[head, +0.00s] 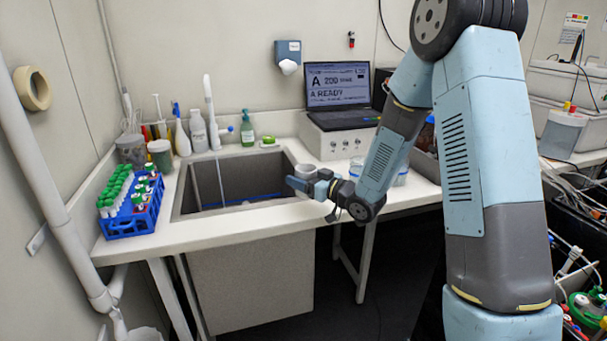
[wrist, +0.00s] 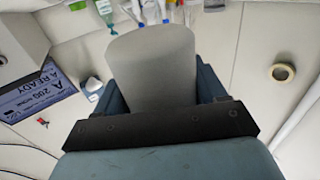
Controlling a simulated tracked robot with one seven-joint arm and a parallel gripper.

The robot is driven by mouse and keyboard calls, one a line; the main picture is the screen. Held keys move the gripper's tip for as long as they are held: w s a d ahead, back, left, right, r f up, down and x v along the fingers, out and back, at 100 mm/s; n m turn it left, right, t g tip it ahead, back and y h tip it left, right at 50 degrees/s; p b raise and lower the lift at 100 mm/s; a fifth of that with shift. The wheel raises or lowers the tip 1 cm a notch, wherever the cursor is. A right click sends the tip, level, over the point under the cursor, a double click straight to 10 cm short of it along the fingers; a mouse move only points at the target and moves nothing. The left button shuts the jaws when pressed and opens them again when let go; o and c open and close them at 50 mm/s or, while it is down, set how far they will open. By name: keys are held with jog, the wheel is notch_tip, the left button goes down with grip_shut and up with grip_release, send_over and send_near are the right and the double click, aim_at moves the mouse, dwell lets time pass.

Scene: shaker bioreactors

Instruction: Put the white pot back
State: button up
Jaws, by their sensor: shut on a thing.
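The white pot (head: 306,170) shows small in the head view, at the right front rim of the sink. In the wrist view the pot (wrist: 152,70) is a plain pale cylinder filling the middle, between the two fingers. My gripper (head: 300,183) is shut on it; in the wrist view the fingers of my gripper (wrist: 155,95) stand on both sides of it. My gripper partly hides the pot in the head view. I cannot tell the height of the pot above the counter.
The grey sink (head: 190,205) is open to the left. A blue rack (head: 128,222) with green-capped tubes stands at the left counter end. Bottles (head: 198,130) line the back edge. A laptop (head: 340,90) sits on a white box (head: 345,141) behind my gripper.

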jog(key=shift+f, duration=2.6)
jog(key=shift+f, duration=0.55)
jog(key=o, duration=1.1)
jog(key=v, duration=1.3)
jog(key=shift+s+d, duration=0.2)
jog(key=shift+d, duration=0.2)
